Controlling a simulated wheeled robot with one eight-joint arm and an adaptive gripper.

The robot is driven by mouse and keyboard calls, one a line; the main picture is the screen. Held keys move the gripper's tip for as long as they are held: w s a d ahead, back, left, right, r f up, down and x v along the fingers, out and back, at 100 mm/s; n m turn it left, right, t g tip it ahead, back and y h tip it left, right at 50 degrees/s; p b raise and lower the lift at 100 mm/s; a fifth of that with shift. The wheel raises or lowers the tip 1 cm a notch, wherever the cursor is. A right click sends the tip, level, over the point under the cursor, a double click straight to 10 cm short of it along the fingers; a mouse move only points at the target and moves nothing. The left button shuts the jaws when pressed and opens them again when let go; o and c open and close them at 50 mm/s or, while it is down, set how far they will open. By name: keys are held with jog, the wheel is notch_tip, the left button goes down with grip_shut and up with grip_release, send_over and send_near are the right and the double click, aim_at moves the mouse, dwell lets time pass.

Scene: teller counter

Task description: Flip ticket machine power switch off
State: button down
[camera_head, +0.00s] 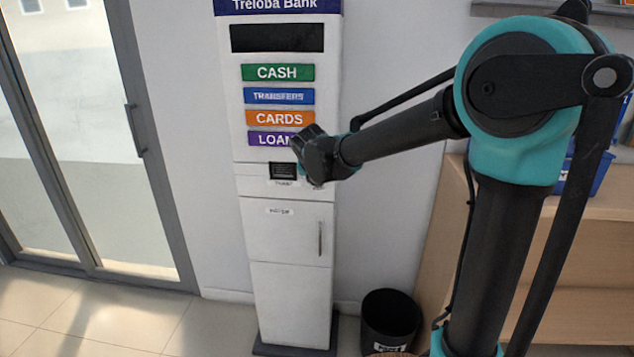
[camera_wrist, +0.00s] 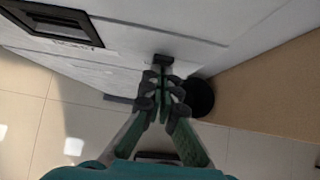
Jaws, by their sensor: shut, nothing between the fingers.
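The ticket machine (camera_head: 290,230) is a tall white kiosk with coloured buttons, standing against the wall. Its dark ticket slot (camera_head: 283,170) is left of my gripper (camera_head: 312,160), and the slot also shows at the upper left of the wrist view (camera_wrist: 55,22). My gripper is at the machine's right front edge, its fingers together and empty in the wrist view (camera_wrist: 163,88). A small dark block (camera_wrist: 162,60) on the white front, just beyond the fingertips, looks like the power switch. Its position, on or off, cannot be told, nor whether the fingers touch it. In the head view my gripper hides it.
A dark waste bin (camera_head: 390,318) stands on the floor right of the machine, beside a wooden counter (camera_head: 440,230). A glass door (camera_head: 90,140) is at the left. The lower cabinet door has a vertical handle (camera_head: 320,238). The tiled floor in front is clear.

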jog(key=shift+w+r, duration=0.15)
jog(key=shift+r, duration=0.8)
